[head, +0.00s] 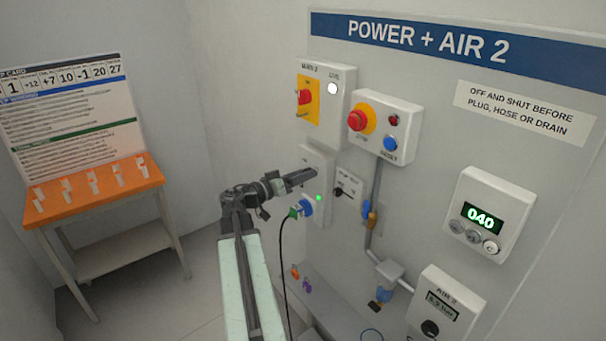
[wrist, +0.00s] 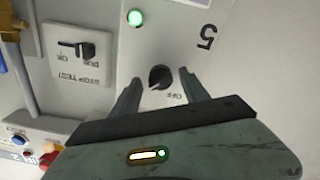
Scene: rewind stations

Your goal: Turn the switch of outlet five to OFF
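In the wrist view, which is upside down, the black rotary switch (wrist: 160,77) of outlet five sits on a pale panel (wrist: 202,62) marked 5. An OFF label is beside the switch, and a green light (wrist: 135,17) is lit. The light mark on the knob is small; I cannot tell its exact setting. My gripper (wrist: 159,82) is open, with one finger on each side of the switch; contact is not clear. In the head view, my gripper (head: 312,174) reaches the outlet box (head: 316,157) and hides the switch. The green light (head: 319,198) shows below it.
A blue socket with a green plug and black cable (head: 306,208) is below my gripper. A stop and reset box (head: 385,125) and yellow main switch (head: 308,98) are above. An orange table (head: 95,195) stands left.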

